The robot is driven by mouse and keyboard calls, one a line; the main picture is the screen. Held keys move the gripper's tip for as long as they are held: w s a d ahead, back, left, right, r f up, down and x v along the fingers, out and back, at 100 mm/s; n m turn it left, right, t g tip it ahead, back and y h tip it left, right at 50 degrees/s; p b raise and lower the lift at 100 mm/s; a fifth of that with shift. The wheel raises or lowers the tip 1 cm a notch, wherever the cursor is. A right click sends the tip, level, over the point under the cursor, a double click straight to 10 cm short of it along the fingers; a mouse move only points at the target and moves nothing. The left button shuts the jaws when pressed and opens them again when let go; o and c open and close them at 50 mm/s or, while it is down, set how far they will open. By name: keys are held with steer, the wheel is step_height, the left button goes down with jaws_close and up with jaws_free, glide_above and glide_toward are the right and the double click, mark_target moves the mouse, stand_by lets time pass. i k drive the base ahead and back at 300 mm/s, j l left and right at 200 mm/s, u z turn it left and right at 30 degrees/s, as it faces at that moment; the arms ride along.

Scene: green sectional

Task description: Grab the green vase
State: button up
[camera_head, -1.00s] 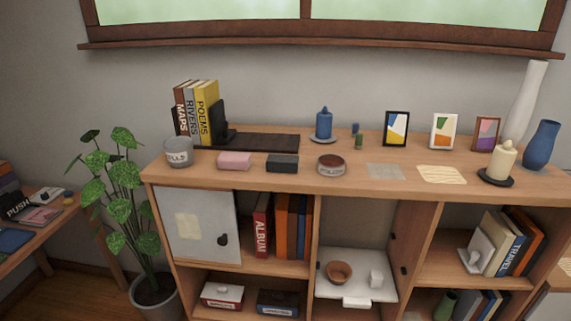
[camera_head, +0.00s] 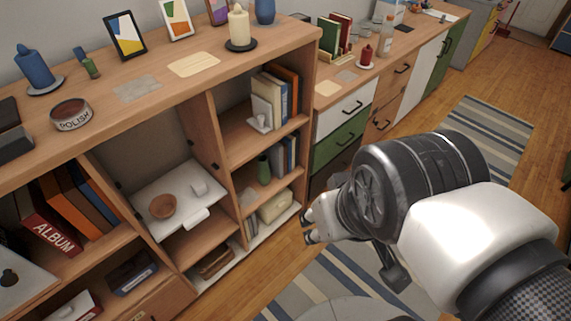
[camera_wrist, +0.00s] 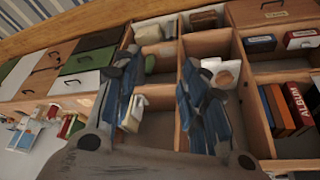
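The green vase (camera_head: 264,168) is small and stands in the middle compartment of the shelf unit's right column, left of several books. It also shows in the wrist view (camera_wrist: 150,64), beyond the space between my fingers. My gripper (camera_head: 308,222) is in front of the shelf unit, to the right of and nearer than the vase, not touching it. In the wrist view my gripper (camera_wrist: 158,85) has its two fingers spread wide with nothing between them. The vase's lower part is hard to make out.
Books (camera_head: 285,153) stand beside the vase; above it are a bookend (camera_head: 262,108) and more books. A cream box (camera_head: 276,206) lies in the compartment below. Wooden dividers and shelf boards bound the compartment. The floor in front is clear, with a striped rug (camera_head: 480,150).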

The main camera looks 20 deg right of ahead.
mark_target(263, 171)
steer(key=i+l+z, duration=0.1)
steer(key=l, duration=0.25)
steer(key=i+l, duration=0.35)
steer(key=i+j, duration=0.2)
steer(key=i, duration=0.25)
steer(key=z, duration=0.05)
